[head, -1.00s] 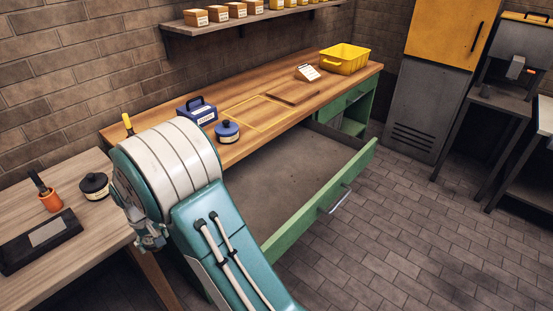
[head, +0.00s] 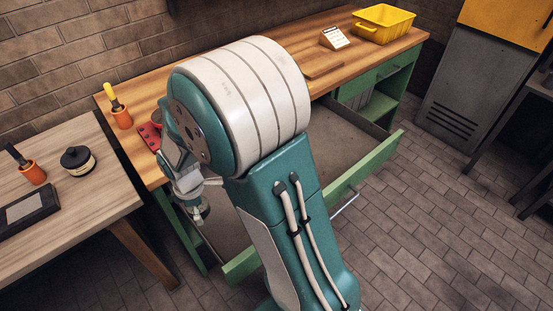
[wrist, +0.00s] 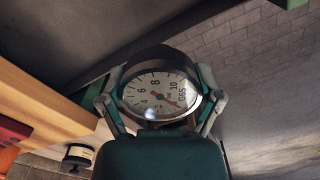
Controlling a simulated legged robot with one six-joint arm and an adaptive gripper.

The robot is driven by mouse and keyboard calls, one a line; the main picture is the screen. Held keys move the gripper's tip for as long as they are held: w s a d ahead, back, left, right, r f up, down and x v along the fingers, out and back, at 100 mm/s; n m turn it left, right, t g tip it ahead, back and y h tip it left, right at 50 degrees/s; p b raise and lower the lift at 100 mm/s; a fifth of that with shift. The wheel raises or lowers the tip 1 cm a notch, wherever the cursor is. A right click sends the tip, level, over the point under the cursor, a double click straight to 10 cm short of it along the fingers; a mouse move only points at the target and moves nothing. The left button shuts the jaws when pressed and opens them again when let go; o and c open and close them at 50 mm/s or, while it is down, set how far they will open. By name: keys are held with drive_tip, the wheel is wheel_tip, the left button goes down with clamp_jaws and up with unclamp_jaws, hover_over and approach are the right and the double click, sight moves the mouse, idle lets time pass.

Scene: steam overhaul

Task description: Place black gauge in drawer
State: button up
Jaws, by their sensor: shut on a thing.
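The black gauge (wrist: 157,95), with a round white numbered dial, sits between the fingers of my gripper (wrist: 160,108) in the wrist view. The gripper is shut on its sides, with the dial facing the camera. In the head view my gripper (head: 196,207) hangs just off the bench's front edge, near the left end of the drawer; my arm hides much of it. The green drawer (head: 368,163) is pulled out from the bench, and the part of its grey floor that shows is empty. Whether the gauge is directly above the drawer floor, I cannot tell.
The left table (head: 95,190) holds a black round pot (head: 77,160), another orange cup and a black tray.

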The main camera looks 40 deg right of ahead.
drive_tip(key=s+n, duration=0.4)
drive_tip(key=n, duration=0.1)
drive_tip(key=d+f, duration=0.3)
drive_tip(key=d, duration=0.1)
drive_tip(key=d+f, duration=0.3)
drive_tip(key=d, duration=0.2)
drive_tip(key=d+f, duration=0.3)
drive_tip(key=d, duration=0.1)
drive_tip(key=shift+w+d+f, duration=0.1)
drive_tip(key=shift+d+f, duration=0.2)
drive_tip(key=shift+d, duration=0.1)
drive_tip(key=shift+f, duration=1.8)
drive_tip(key=shift+d+f, duration=0.1)
drive_tip(key=shift+d, duration=0.05)
drive_tip(key=o, duration=1)
drive_tip(key=shift+o, duration=0.2)
